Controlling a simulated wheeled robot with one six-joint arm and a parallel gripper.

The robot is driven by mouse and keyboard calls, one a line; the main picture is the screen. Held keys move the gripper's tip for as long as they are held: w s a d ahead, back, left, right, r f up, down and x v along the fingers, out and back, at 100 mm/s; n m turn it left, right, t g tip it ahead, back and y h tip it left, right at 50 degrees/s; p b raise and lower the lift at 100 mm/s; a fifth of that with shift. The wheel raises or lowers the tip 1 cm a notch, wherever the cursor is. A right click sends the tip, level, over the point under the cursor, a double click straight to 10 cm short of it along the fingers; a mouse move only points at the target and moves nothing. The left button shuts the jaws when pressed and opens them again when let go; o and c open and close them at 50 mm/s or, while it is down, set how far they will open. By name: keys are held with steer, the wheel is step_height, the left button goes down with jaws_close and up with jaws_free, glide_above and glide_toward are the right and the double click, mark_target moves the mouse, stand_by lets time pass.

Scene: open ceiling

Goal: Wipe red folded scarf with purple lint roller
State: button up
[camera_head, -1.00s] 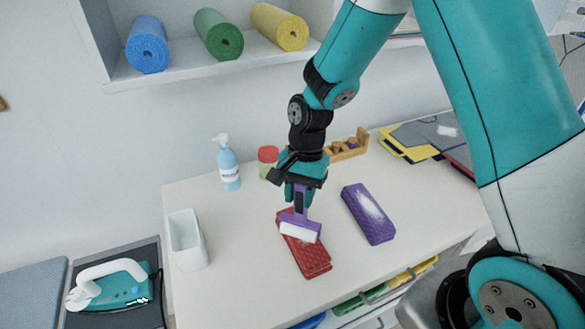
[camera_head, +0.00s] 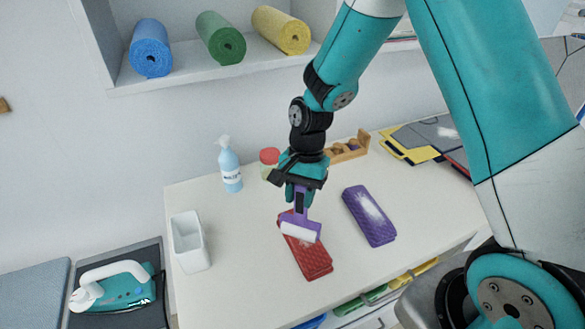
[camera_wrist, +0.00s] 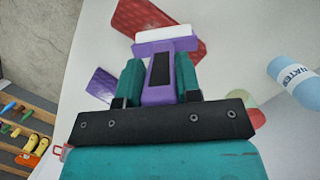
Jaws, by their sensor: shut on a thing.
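My gripper (camera_head: 301,190) is shut on the handle of the purple lint roller (camera_head: 300,222), which has a white roll at its lower end. In the wrist view, the lint roller (camera_wrist: 160,70) stands between my gripper's two teal fingers (camera_wrist: 160,82). The red folded scarf (camera_head: 310,258) lies on the white table, and the white roll is over its far end. I cannot tell for sure whether the roll touches it. In the wrist view the red scarf (camera_wrist: 140,17) shows behind the roll, which hides part of it.
A purple folded scarf (camera_head: 370,216) with white lint lies to the right. A white bin (camera_head: 190,242), a blue bottle (camera_head: 230,168), a red-lidded jar (camera_head: 268,160) and a wooden rack (camera_head: 348,148) stand around.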

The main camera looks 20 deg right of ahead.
step_height(320, 180, up, 8)
steer(key=a+p, duration=0.1)
steer(key=p, duration=0.5)
steer(key=shift+p, duration=0.35)
steer(key=shift+a, duration=0.1)
